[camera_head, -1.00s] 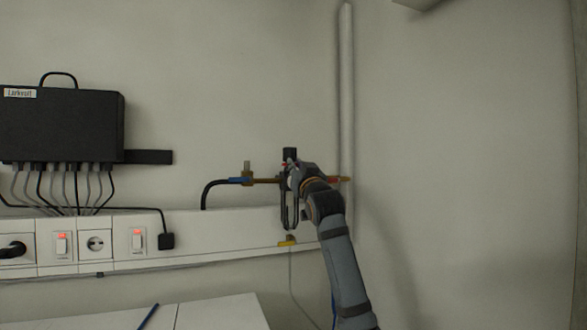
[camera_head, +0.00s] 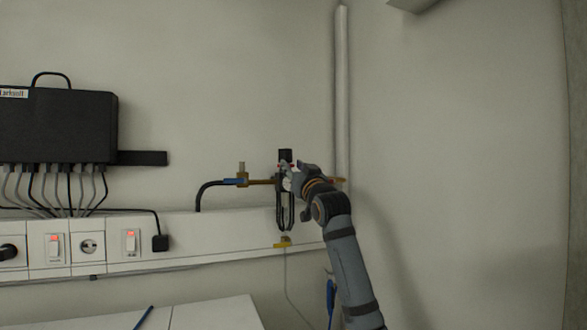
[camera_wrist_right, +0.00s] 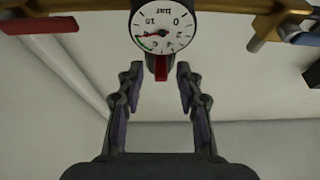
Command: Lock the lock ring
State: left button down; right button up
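A regulator with a black knob (camera_head: 285,154) stands on the brass pipe on the wall, with a little red below the knob. In the right wrist view its round white gauge (camera_wrist_right: 163,27) appears upside down, with a red tab (camera_wrist_right: 161,68) below it in the picture. I cannot tell which part is the lock ring. My right gripper (camera_wrist_right: 156,75) is open, one finger on each side of the red tab, with gaps on both sides. In the head view the right gripper (camera_head: 293,168) is at the regulator and partly covers it. My left gripper is not in view.
The brass pipe (camera_head: 262,182) has a valve fitting (camera_head: 242,172) left of the regulator. A white trunking with sockets and switches (camera_head: 130,243) runs below. A black box with cables (camera_head: 55,125) hangs at left. A vertical pipe (camera_head: 342,90) stands in the corner behind.

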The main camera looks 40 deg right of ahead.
jog(key=v, duration=0.7)
jog(key=shift+s, duration=0.3)
jog(key=shift+w+a+f, duration=0.1)
jog(key=shift+w, duration=0.1)
jog(key=shift+s, duration=0.1)
